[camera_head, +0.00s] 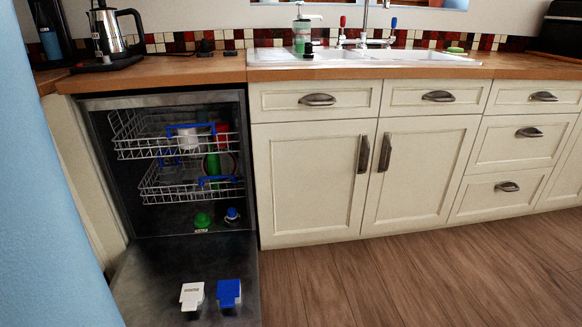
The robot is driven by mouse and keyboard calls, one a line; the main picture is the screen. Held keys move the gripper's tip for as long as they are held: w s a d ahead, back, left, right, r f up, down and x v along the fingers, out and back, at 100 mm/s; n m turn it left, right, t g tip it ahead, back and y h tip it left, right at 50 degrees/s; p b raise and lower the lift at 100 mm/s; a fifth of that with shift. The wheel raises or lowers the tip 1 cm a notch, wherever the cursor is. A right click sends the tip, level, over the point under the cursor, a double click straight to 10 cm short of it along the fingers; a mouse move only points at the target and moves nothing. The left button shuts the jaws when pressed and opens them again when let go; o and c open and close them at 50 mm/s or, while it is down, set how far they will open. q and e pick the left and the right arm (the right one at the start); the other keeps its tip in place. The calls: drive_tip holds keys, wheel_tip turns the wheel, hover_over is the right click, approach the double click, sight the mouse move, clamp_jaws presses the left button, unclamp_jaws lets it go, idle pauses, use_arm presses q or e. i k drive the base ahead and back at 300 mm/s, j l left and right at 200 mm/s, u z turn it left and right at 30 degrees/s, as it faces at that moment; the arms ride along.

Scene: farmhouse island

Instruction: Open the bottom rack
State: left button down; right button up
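The dishwasher is open, with its door (150,285) folded down flat toward the floor. The bottom rack (160,192), a white wire basket, sits inside the dark cavity, below the top rack (135,147). The bottom rack holds a green item and a red item, partly hidden by wires, and has a blue handle-like piece (218,181) at its front right. The top rack holds a white cup-like item (184,138) and has a similar blue piece. Neither of my grippers is in view.
A white object (191,296) and a blue object (229,293) are on the lowered door. A green item (203,220) and a blue-and-white item (232,215) are low in the cavity. Cream cabinets (313,180) stand right. A light blue surface (40,200) fills the left edge. Wooden floor (420,275) is clear.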

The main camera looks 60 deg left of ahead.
sight(234, 181)
drive_tip(key=i+l, duration=0.75)
drive_tip(key=i+j+u, duration=0.15)
drive_tip(key=i+u, duration=0.45)
drive_tip(key=u, duration=0.2)
drive_tip(key=i+u, duration=0.4)
drive_tip(key=i+l+u, duration=0.2)
drive_tip(key=u, duration=0.2)
